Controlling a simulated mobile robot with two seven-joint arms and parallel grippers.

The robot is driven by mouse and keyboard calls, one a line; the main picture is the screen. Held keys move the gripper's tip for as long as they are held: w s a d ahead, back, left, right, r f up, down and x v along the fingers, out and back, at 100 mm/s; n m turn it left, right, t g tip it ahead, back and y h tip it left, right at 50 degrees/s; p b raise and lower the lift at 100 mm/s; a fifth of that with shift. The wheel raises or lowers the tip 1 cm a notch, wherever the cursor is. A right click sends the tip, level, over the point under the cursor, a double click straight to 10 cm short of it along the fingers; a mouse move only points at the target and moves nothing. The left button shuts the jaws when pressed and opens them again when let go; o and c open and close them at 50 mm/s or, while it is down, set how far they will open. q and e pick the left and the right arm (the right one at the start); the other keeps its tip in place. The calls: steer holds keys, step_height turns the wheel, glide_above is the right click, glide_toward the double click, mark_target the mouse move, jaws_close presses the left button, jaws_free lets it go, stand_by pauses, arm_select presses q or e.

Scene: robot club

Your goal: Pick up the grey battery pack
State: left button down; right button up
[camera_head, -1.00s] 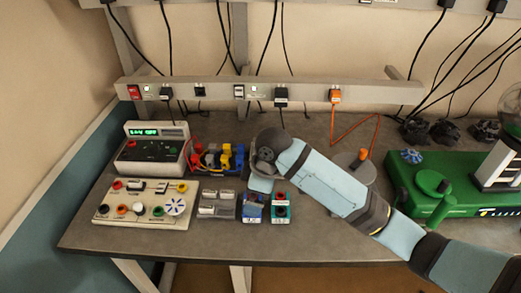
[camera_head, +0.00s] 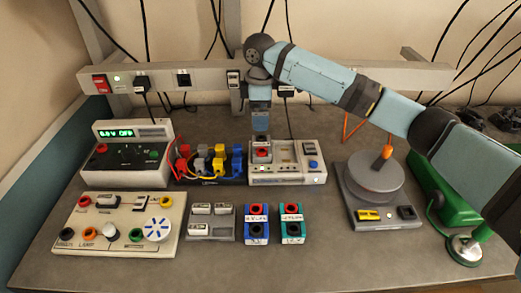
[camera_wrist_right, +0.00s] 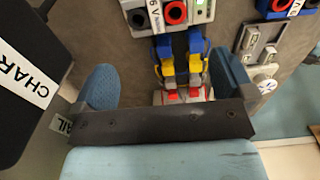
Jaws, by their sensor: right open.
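The grey battery pack (camera_head: 262,153), with a red socket on top, sits at the left end of the pale charger (camera_head: 305,174). In the right wrist view, the pack (camera_wrist_right: 155,14) is at the top edge, partly cut off, with a "6 V" label. My right gripper (camera_head: 261,136) points down just above and behind the pack, its lower part hiding some of it. In the wrist view its two blue fingers stand wide apart and empty (camera_wrist_right: 165,85); coloured plugs show beyond the gap. My left gripper is out of view.
A plug rack (camera_head: 208,181) stands close left of the charger. Blue-labelled (camera_head: 256,226) and teal-labelled (camera_head: 291,225) packs stand in front, beside a small cell tray (camera_head: 211,238). A socket rail (camera_head: 210,80) runs behind. A round-topped grey device (camera_head: 385,217) stands to the right.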

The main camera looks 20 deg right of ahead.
glide_above(261, 144)
step_height(261, 144, down, 5)
steer(key=shift+a+r, duration=0.15)
steer(key=shift+d+f, duration=0.2)
steer(key=shift+f, duration=2.55)
steer(key=c, duration=0.8)
steer(key=shift+r, duration=0.15)
